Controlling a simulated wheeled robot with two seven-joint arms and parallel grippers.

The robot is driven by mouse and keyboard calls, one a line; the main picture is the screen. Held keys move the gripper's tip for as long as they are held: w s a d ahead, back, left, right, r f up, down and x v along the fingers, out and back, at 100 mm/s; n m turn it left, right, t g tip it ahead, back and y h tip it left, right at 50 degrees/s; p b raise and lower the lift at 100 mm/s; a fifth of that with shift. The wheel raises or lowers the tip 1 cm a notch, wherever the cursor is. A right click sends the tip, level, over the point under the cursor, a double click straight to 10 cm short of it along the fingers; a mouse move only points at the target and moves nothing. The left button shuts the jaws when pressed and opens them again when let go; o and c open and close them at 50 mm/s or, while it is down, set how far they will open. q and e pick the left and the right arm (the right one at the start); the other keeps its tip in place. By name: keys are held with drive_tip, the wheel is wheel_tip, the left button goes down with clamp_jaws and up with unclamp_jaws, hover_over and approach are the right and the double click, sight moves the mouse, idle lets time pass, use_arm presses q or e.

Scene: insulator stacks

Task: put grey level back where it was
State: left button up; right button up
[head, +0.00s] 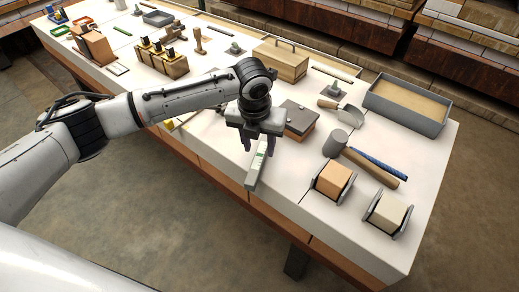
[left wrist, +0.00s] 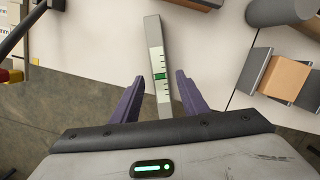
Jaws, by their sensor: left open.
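The grey level (head: 256,168) is a slim bar with a green vial, at the front edge of the white table. In the left wrist view the level (left wrist: 158,62) points away from me, and its near end reaches past the table edge over the floor. My left gripper (head: 259,148) is open above the table's front side. In the left wrist view its two purple fingers (left wrist: 159,78) stand on either side of the level, with gaps on both sides. I cannot tell how high the fingers are above it. My right gripper is not in view.
A brown box with a dark lid (head: 302,118) stands just behind the gripper. To the right are a mallet (head: 368,166), two bracketed blocks (head: 333,180) (head: 387,212) and a grey tray (head: 440,122). Bare white tabletop (head: 290,180) lies right of the level.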

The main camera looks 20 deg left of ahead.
sight(257, 161)
use_arm(q)
wheel_tip(257, 161, up, 9)
drive_tip(key=s, duration=0.1)
drive_tip(key=shift+s, duration=0.35)
